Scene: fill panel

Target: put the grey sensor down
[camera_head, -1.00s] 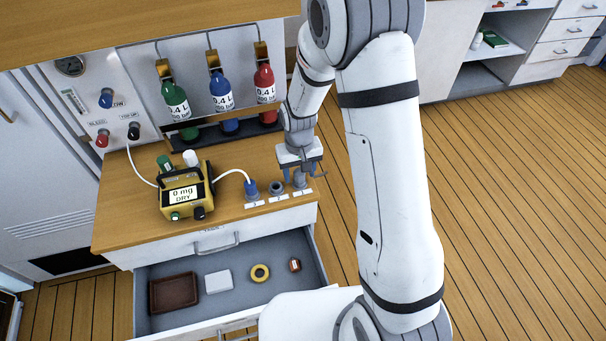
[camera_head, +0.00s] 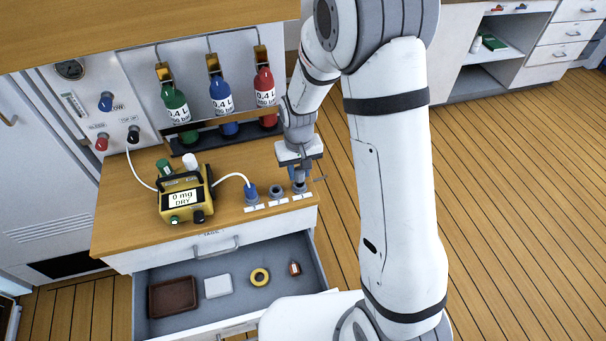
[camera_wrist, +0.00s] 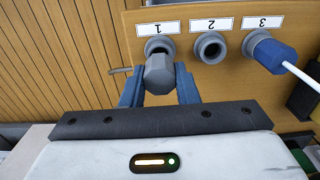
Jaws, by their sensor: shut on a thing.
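The grey sensor (camera_wrist: 160,76) is between the two blue fingers of my gripper (camera_wrist: 160,88), which are shut on it. In the wrist view it stands at the grey ring socket (camera_wrist: 155,45) by label 1. I cannot tell whether it is seated in that socket or just above it. In the head view my gripper (camera_head: 299,177) points down at the right end of the wooden counter (camera_head: 130,211), and the sensor is mostly hidden below the fingers. The middle socket (camera_wrist: 211,47) at label 2 is empty. A blue plug (camera_wrist: 273,55) with a white cable fills position 3.
A yellow meter (camera_head: 188,212) reading "0 mg DRY" stands left of the sockets. Green, blue and red bottles (camera_head: 221,94) hang behind. Below, an open drawer (camera_head: 232,312) holds a brown tray, a white box, a yellow ring and a small brown item.

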